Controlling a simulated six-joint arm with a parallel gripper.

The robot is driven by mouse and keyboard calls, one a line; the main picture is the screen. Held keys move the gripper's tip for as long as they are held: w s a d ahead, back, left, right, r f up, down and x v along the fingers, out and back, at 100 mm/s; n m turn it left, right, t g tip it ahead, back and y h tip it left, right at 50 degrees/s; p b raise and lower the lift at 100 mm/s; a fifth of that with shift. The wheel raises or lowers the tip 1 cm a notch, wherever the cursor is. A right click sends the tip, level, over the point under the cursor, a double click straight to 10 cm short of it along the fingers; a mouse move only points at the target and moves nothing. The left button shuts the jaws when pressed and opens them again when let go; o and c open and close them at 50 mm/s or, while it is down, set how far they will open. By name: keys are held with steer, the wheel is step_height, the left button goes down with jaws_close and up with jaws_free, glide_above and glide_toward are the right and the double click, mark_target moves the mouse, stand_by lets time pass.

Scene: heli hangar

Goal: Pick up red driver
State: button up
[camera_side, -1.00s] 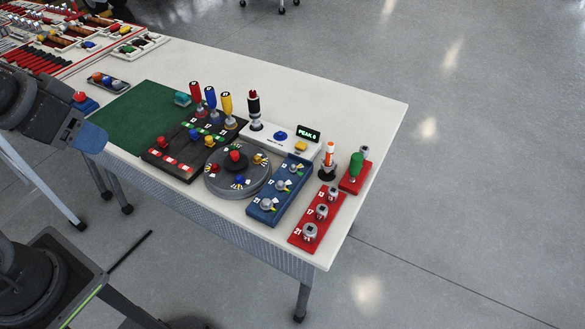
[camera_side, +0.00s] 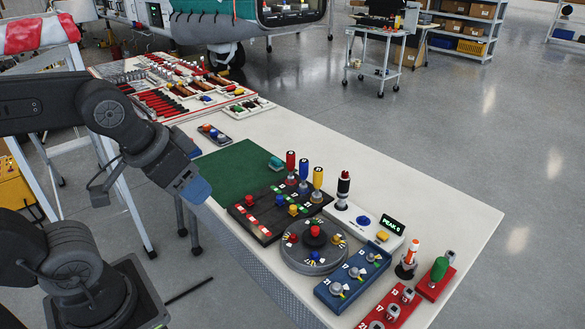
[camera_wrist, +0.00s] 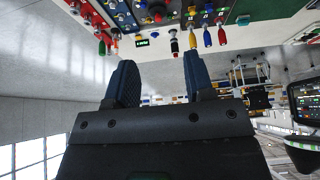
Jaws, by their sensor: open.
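The red driver (camera_side: 291,162) stands upright, handle up, at the back of a dark board (camera_side: 258,226), beside a blue driver (camera_side: 304,165) and a yellow driver (camera_side: 318,178). It also shows in the wrist view (camera_wrist: 221,36), where the scene looks upside down, to the right of the fingers. My gripper (camera_side: 197,190) has blue fingers and hangs at the table's near edge, left of the green mat and well apart from the red driver. In the wrist view my gripper (camera_wrist: 160,78) has its fingers apart with nothing between them.
A green mat (camera_side: 233,172) lies clear between my gripper and the drivers. A round dial unit (camera_side: 314,249), a blue socket board (camera_side: 353,279) and a white panel with a black-and-red handle (camera_side: 343,188) stand around the dark board. Tool trays (camera_side: 175,90) fill the far end.

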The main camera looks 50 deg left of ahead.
steer(key=shift+c, duration=0.5)
steer(key=n+g+y, duration=0.1)
steer(key=n, duration=0.2)
glide_above(289, 154)
steer(key=s+d, duration=0.2)
steer(key=s, duration=0.3)
step_height(289, 154, down, 9)
steer(key=x, duration=0.9)
steer(key=shift+a, duration=0.35)
steer(key=shift+x, duration=3.05)
steer(key=shift+a, duration=0.1)
